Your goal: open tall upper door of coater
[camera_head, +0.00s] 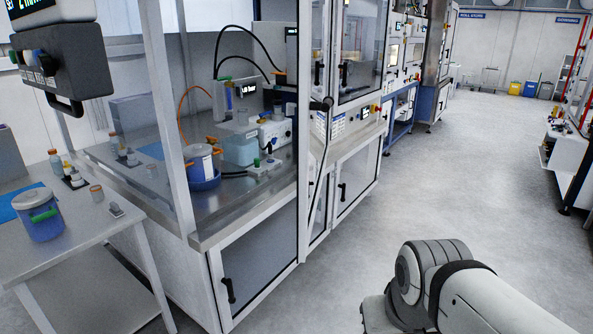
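A line of white-framed machine cabinets with glazed upper parts runs from the left foreground to the back. Which one is the coater I cannot tell for certain. A tall glazed upper door (361,45) with a black upright handle (344,72) is in the cabinet at the middle, and it looks shut. Another black handle (318,73) shows just left of it, on a narrow face seen at a steep angle. The nearest enclosure (172,110) shows its inside through its front and side. My gripper is out of view; only a part of my arm shows at the lower right.
Lower cabinet doors carry black handles (341,191), (228,290). A side table (75,250) with a blue-bodied pot (40,218) stands at the left. A control panel (62,62) hangs at upper left. The grey floor (465,165) right of the cabinets is clear.

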